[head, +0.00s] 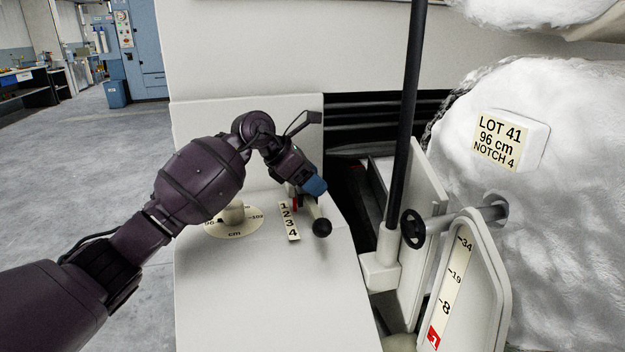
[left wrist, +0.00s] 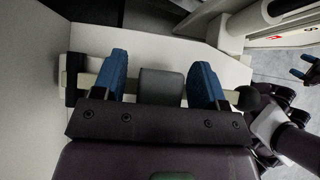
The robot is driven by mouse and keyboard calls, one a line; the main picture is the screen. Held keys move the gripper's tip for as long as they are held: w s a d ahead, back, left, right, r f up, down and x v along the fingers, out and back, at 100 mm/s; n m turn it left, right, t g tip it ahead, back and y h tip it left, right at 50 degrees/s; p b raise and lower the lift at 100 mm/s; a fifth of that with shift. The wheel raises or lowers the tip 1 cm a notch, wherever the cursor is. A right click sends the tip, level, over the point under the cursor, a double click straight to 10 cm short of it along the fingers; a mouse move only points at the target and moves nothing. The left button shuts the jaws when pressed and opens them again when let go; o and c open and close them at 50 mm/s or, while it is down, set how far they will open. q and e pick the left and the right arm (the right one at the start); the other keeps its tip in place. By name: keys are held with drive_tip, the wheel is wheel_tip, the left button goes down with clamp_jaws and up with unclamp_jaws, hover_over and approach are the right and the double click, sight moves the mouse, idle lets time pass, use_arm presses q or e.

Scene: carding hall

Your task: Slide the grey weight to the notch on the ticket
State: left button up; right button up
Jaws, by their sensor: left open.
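The grey weight (left wrist: 162,86) sits on a pale bar (left wrist: 213,93) in the left wrist view. My left gripper (left wrist: 163,82) is open, with one blue finger on each side of the weight and a gap showing to each. In the head view my left gripper (head: 314,186) covers the weight. The bar ends in a black ball (head: 321,228) beside a strip numbered 1 to 4 (head: 289,221). The ticket (head: 496,142) reads LOT 41, 96 cm, NOTCH 4. Blue fingertips, seemingly of my right gripper (left wrist: 303,66), show small at the left wrist view's right edge.
A round cm dial (head: 240,226) with a pale knob lies left of the strip. A large white fibre roll (head: 560,220) fills the right side.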

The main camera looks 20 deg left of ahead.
use_arm(q)
clamp_jaws()
drive_tip(key=shift+s+d+r, duration=0.1)
drive_tip(key=shift+s, duration=0.05)
drive_tip(key=shift+s+d+r+p, duration=0.2)
drive_tip(key=shift+s+d+p, duration=0.15)
drive_tip(key=shift+s+p, duration=0.15)
drive_tip(key=shift+s+d+r+p, duration=0.2)
drive_tip(key=shift+s+d+p, duration=0.1)
drive_tip(key=shift+s+p, duration=0.2)
drive_tip(key=s+d+p, duration=0.1)
drive_tip(key=s+d, duration=0.1)
drive_tip(key=s, duration=0.1)
drive_tip(key=shift+s+d+f+p, duration=0.1)
drive_tip(key=shift+p, duration=0.3)
drive_tip(key=shift+s+d+f, duration=0.15)
drive_tip(key=shift+s+d, duration=0.05)
drive_tip(key=shift+s, duration=0.05)
drive_tip(key=shift+f, duration=0.2)
drive_tip(key=shift+d+f, duration=0.1)
drive_tip(key=shift+f, duration=0.1)
use_arm(e)
drive_tip(key=r, duration=0.3)
drive_tip(key=shift+w+a+r+t, duration=0.15)
drive_tip(key=shift+w+t, duration=0.1)
drive_tip(key=shift+t, duration=0.05)
